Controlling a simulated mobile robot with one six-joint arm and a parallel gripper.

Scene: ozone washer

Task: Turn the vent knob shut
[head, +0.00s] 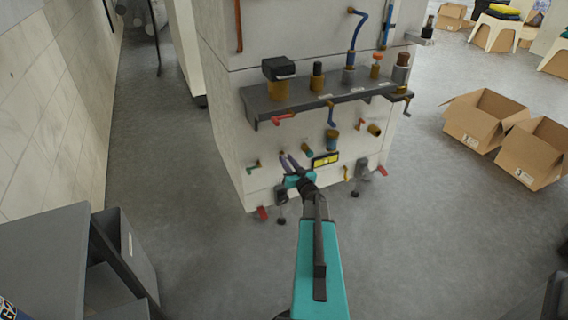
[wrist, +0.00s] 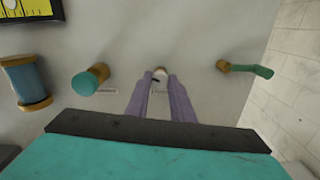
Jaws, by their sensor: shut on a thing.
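My gripper (head: 291,162) reaches the lower part of the pale machine panel in the head view. In the wrist view my gripper (wrist: 159,78) has its two purple fingers closed on a small knob (wrist: 160,71), of which only a pale, brownish end shows between the tips. The fingers hide most of it, so its turn position cannot be told. A small label sits below it, too blurred to read, so I cannot confirm it is the vent knob. A teal round knob (wrist: 86,82) on a brass stem stands just left of the fingers, apart from them; it also shows in the head view (head: 307,150).
A green lever (wrist: 250,70) sticks out right of the fingers in the wrist view. A blue spool-shaped fitting (wrist: 25,80) and a yellow gauge (wrist: 24,11) are at left. A grey shelf (head: 345,97) with several valves juts out above my gripper. Open boxes (head: 484,120) stand at right.

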